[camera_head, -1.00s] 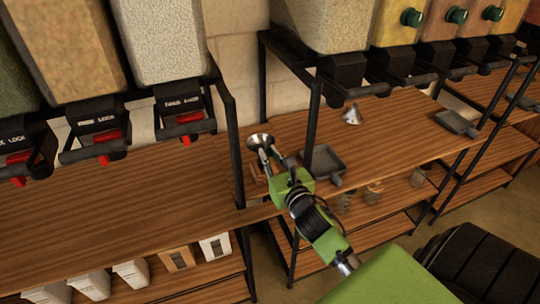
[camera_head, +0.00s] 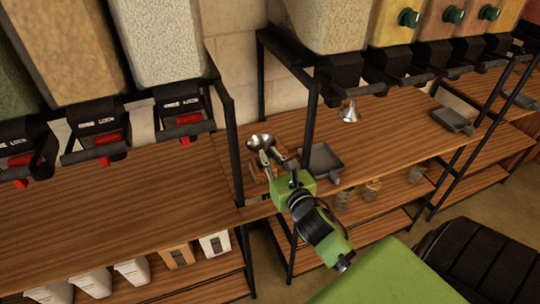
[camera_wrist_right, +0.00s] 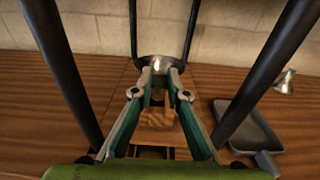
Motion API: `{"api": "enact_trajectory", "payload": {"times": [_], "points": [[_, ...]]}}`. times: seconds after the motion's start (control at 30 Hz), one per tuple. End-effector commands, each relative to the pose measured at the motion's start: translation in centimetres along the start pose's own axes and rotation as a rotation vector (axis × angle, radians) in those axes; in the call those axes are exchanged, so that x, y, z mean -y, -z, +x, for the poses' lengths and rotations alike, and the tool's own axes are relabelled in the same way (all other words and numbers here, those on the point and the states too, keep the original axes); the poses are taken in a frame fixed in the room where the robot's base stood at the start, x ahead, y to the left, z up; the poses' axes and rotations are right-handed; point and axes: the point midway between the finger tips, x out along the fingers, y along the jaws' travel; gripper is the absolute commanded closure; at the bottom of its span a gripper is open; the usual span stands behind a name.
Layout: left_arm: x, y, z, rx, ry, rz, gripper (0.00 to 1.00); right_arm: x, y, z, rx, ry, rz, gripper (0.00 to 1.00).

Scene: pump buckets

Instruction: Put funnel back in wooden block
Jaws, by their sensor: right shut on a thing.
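My right gripper (camera_head: 269,156) is shut on a metal funnel (camera_head: 260,141), whose wide mouth faces up above the wooden shelf. In the right wrist view the funnel (camera_wrist_right: 157,62) sits at the tips of the two fingers (camera_wrist_right: 161,76). The wooden block (camera_wrist_right: 158,118) shows between the fingers, lower down on the shelf. In the head view the block (camera_head: 257,168) is mostly hidden behind the gripper. I cannot tell how far the funnel's stem is from the block. My left gripper is not in view.
Black frame posts (camera_head: 312,118) stand close on both sides of the gripper. A grey tray (camera_head: 325,158) lies to the right. A second funnel (camera_head: 349,112) is beyond it under the dispensers. The shelf at left (camera_head: 130,215) is clear.

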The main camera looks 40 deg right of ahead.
Motion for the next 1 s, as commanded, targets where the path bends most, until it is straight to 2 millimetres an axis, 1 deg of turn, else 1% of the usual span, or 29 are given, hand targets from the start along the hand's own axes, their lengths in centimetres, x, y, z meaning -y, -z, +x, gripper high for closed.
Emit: {"api": "enact_trajectory", "payload": {"times": [0.37, 0.7, 1.0], "points": [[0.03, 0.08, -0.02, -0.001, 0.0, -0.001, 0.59, -0.01, -0.13, 0.01, 0.003, 0.0, 0.0, 1.0], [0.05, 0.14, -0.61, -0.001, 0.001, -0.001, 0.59, -0.04, -0.34, 0.01, 0.003, -0.001, 0.0, 1.0], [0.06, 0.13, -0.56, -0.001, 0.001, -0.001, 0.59, -0.03, -0.26, 0.01, 0.003, -0.001, 0.0, 1.0]]}}
